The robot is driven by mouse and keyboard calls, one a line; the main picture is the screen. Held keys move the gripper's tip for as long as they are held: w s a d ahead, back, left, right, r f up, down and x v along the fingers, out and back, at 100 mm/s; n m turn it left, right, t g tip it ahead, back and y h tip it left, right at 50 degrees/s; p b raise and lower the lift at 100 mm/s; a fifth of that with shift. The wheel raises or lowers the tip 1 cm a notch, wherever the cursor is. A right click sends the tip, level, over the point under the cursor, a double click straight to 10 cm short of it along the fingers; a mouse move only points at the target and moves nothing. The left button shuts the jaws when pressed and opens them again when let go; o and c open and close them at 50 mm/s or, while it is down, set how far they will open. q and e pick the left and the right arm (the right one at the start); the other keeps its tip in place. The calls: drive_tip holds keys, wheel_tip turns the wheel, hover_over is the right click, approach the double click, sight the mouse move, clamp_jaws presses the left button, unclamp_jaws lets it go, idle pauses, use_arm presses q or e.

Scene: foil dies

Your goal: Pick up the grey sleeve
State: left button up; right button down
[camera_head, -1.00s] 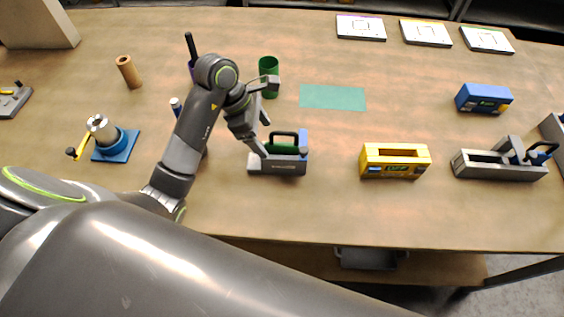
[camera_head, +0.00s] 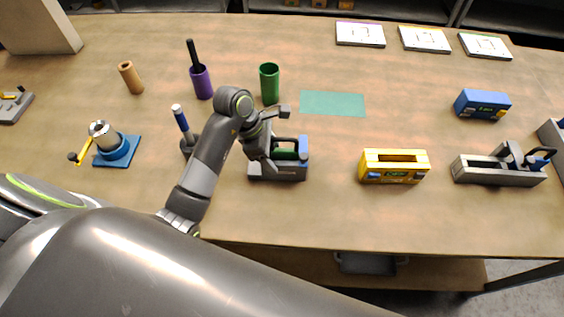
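My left gripper (camera_head: 273,158) points down at the left side of a grey holder (camera_head: 262,174), which has a green piece, a dark handle and a blue end. The gripper overlaps the holder in the picture, so I cannot tell whether they touch or how far its fingers are apart. Which thing is the grey sleeve is not certain. A silver-grey cylinder (camera_head: 103,134) stands on a blue base with a yellow crank at the left. A long grey slotted body (camera_head: 480,173) with a dark upright part and blue lever lies at the right. My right gripper is not in view.
A yellow slotted box (camera_head: 394,177), blue box (camera_head: 482,103) and green mat (camera_head: 332,103) are to the right. A green cup (camera_head: 269,85), purple cup (camera_head: 202,82) and tan cylinder (camera_head: 131,77) stand farther back. White plates (camera_head: 424,39) lie at the back right.

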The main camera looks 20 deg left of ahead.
use_arm(q)
drive_tip(key=c, duration=1.2)
drive_tip(key=shift+r, duration=0.1)
drive_tip(key=shift+w, duration=0.1)
